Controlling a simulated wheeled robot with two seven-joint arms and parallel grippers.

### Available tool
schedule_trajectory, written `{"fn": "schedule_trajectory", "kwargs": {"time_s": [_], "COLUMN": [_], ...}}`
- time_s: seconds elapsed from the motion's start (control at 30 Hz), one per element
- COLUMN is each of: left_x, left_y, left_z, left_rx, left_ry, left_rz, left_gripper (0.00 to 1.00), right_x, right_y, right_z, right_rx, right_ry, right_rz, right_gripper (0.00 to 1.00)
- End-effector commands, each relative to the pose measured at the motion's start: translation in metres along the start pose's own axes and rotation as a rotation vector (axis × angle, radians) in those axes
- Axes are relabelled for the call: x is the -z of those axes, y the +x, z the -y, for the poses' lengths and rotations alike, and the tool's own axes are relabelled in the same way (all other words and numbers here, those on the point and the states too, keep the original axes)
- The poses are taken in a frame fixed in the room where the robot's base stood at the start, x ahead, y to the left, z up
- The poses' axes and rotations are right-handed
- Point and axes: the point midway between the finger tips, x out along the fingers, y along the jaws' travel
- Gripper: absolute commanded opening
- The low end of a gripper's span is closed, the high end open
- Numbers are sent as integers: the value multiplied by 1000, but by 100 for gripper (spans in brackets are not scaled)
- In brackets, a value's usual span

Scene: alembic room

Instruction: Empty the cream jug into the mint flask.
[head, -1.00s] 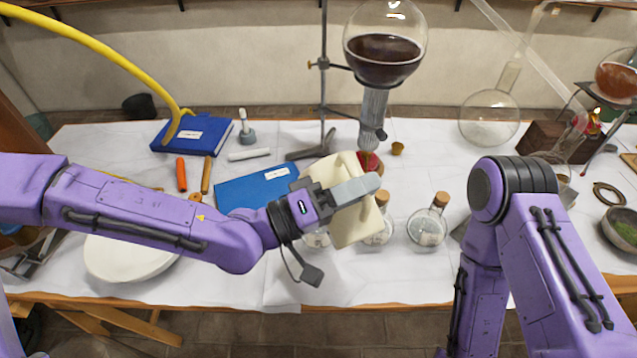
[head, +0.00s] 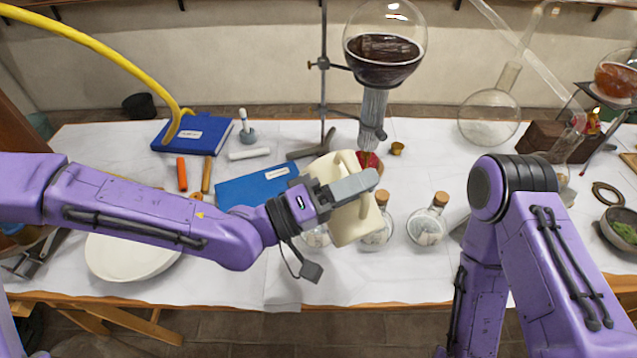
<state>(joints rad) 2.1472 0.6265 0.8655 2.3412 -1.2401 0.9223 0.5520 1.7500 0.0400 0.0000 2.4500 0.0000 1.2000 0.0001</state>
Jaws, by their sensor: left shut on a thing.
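The cream jug (head: 346,226) is in the middle of the head view, tilted, above the front part of the table. My left gripper (head: 354,188) is shut on it, with its grey fingers across the jug's near side. The jug's inside and any stream from it cannot be made out. I cannot pick out a mint flask; the jug and gripper hide part of the table behind them. My right arm shows at the right, but its gripper is out of the picture.
Corked glass flasks (head: 427,228) stand close to the jug, one partly behind it. A stand holds a round flask of dark liquid (head: 384,62) behind. A blue book (head: 255,186) and a white dish (head: 128,258) lie left. A bowl of green matter (head: 622,232) stands right.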

Motion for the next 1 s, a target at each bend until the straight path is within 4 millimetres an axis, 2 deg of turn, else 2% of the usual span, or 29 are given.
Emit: {"fn": "schedule_trajectory", "kwargs": {"time_s": [1.0], "left_x": [6], "left_y": [1], "left_z": [-3], "left_rx": [-1], "left_ry": [-34], "left_rz": [-7], "left_gripper": [0], "right_x": [2], "right_y": [-5], "right_z": [0], "right_rx": [0], "right_ry": [0], "right_rz": [0], "right_gripper": [36]}}
